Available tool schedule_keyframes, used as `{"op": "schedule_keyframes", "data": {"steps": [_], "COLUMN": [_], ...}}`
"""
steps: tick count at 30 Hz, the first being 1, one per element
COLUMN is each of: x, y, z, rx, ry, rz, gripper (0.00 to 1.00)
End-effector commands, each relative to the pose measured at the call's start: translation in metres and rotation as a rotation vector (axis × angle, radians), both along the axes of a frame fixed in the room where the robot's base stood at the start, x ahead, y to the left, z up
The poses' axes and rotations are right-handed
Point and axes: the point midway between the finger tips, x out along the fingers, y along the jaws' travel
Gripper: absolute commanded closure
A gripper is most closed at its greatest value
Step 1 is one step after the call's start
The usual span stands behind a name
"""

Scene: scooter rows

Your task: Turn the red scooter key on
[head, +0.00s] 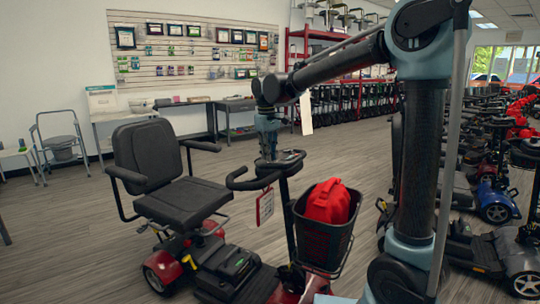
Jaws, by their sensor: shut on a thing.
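A red scooter (235,270) with a dark seat (178,165) stands in front of me. Its tiller console (289,160) and looped handlebar face the seat. My gripper (268,154) points down from the end of my arm onto the seat-facing side of the console. It is shut on the scooter key there. The key itself is too small and hidden by the gripper, so how far it is turned cannot be seen.
A black basket (322,232) with a red bag (328,202) hangs on the tiller's front. A tag (265,206) hangs below the handlebar. Other scooters (495,200) line the right. Open wood floor lies left and behind, before tables and a display wall.

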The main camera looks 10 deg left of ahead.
Motion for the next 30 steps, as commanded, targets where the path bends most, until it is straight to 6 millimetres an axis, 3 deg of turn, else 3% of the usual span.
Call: {"op": "schedule_keyframes", "data": {"steps": [12, 29, 30], "x": [0.0007, 0.0007, 0.0007], "y": [0.0006, 0.0003, 0.0002], "z": [0.0004, 0.0004, 0.0004], "rx": [-0.009, -0.011, -0.011], "ry": [-0.030, -0.034, -0.034], "rz": [-0.187, -0.215, -0.215], "gripper": [1.00, 1.00, 0.78]}}
